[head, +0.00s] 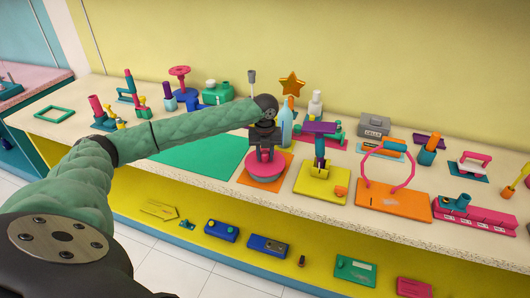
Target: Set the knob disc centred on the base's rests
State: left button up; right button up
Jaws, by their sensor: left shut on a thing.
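My left gripper (264,151) comes down from above and is shut on the knob of the pink knob disc (263,172). The knob itself is mostly hidden by the fingers. The disc looks level and sits over the orange square base (283,177), whose corners and edges show around it. The rests under the disc are hidden. I cannot tell whether the disc touches them or is exactly centred. My right gripper is not in view.
A green mat (202,154) lies left of the base. A blue bottle (285,130) stands just behind. The lower yellow shelf holds several small items.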

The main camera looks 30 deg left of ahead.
aim_at(265, 152)
pick_arm(q)
jog(key=shift+f, duration=0.1)
jog(key=o, duration=1.1)
jog(key=shift+f, duration=0.1)
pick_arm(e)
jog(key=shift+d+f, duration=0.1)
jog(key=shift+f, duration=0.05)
pick_arm(q)
jog(key=shift+r, duration=0.35)
notch_tip(265, 152, up, 10)
jog(key=b, duration=0.4)
jog(key=shift+r, duration=0.85)
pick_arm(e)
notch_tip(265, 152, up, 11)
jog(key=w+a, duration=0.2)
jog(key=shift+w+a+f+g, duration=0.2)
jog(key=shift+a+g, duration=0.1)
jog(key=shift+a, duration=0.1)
pick_arm(q)
jog(key=shift+f, duration=0.1)
